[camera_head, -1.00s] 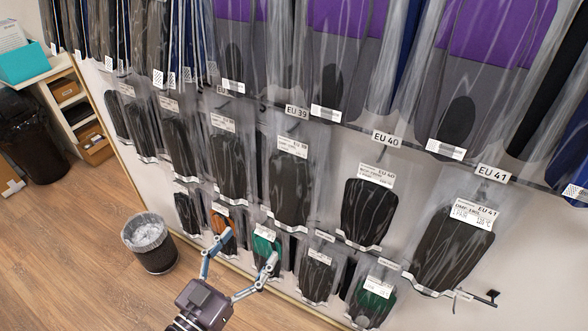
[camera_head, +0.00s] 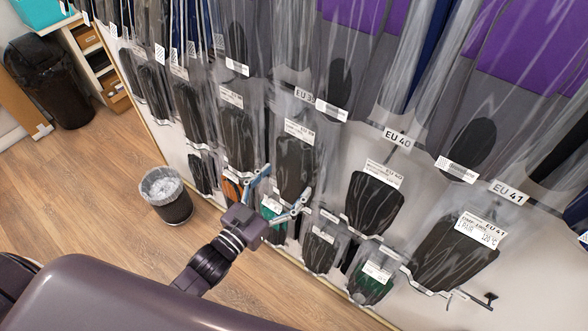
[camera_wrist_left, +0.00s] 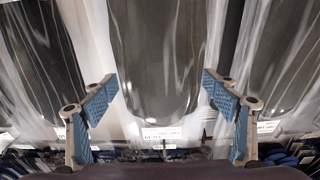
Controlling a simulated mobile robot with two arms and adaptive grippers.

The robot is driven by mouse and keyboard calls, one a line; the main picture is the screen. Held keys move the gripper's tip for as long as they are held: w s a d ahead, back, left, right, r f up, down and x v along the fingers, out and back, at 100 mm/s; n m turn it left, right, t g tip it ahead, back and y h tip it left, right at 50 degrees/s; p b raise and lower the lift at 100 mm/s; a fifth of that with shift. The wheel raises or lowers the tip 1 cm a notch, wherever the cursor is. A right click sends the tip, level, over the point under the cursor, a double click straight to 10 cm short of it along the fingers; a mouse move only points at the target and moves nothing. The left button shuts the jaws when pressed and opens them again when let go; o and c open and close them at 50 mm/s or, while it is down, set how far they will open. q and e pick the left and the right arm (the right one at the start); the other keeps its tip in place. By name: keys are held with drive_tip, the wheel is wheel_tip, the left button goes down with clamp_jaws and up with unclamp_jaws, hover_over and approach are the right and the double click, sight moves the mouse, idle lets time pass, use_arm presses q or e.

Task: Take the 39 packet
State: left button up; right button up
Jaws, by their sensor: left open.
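The 39 packet (camera_head: 294,165) is a clear bag with a dark insole and a white label, hanging in the middle row under the EU 39 rail tag (camera_head: 307,96). My left gripper (camera_head: 285,182) is open, its two blue-padded fingers spread at the lower part of this packet. In the left wrist view, a clear bag with a dark insole (camera_wrist_left: 160,60) hangs between the open fingers (camera_wrist_left: 160,94), with clearance on both sides. I cannot read its label there. My right gripper is not in view.
An EU 40 packet (camera_head: 375,203) hangs to the right and another dark packet (camera_head: 238,138) to the left, close by. Green-insole packets (camera_head: 372,287) hang in the row below. A waste bin (camera_head: 166,196) stands on the open wood floor at left.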

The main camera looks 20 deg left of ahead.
use_arm(q)
drive_tip(key=shift+w+d, duration=0.25)
drive_tip(key=shift+w, duration=0.4)
drive_tip(key=shift+c, duration=0.5)
drive_tip(key=c, duration=1)
drive_tip(key=shift+c, duration=0.9)
drive_tip(key=shift+r, duration=0.2)
